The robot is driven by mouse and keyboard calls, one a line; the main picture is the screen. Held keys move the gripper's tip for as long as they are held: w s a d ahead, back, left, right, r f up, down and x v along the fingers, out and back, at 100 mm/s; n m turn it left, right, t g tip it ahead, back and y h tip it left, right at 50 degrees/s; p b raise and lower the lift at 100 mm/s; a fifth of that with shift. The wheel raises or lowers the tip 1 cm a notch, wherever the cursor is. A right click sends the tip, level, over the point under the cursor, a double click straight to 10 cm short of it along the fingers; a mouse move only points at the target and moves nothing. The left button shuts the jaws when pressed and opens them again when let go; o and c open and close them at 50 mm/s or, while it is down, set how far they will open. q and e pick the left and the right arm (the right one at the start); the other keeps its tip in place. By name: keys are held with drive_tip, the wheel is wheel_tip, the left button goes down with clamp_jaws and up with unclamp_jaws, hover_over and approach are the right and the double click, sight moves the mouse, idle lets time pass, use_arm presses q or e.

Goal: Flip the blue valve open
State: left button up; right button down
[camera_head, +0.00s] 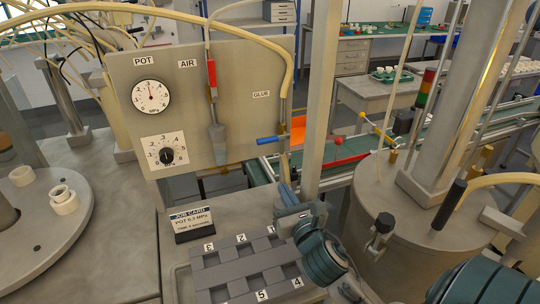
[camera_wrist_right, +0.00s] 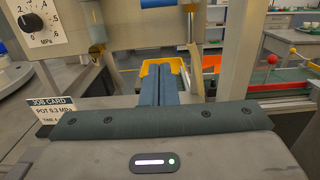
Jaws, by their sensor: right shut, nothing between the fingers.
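The blue valve handle (camera_head: 267,140) lies level, pointing left from the GLUE line's pipe on the grey panel. In the right wrist view its blue lever (camera_wrist_right: 158,3) shows only at the top edge. My right gripper (camera_head: 284,188) is below the blue handle and a little to its right, apart from it, above the bench. In the right wrist view its two fingers (camera_wrist_right: 160,70) are together with nothing between them. My left gripper is not in view.
The panel (camera_head: 225,90) also carries a red valve handle (camera_head: 211,73), upright on the AIR line, a gauge (camera_head: 151,96) and a dial (camera_head: 166,155). A job card (camera_head: 192,224) and a grey numbered rack (camera_head: 240,268) stand below. A metal post (camera_head: 318,110) rises just right of the GLUE pipe.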

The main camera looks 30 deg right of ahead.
sight(267, 140)
drive_tip(key=w+d+r+p, duration=0.2)
drive_tip(key=w+r+p, duration=0.2)
drive_tip(key=w, duration=0.6)
drive_tip(key=shift+w+d+r, duration=0.15)
drive_tip(key=shift+w+d, duration=0.1)
drive_tip(key=shift+w, duration=0.1)
drive_tip(key=shift+w, duration=0.1)
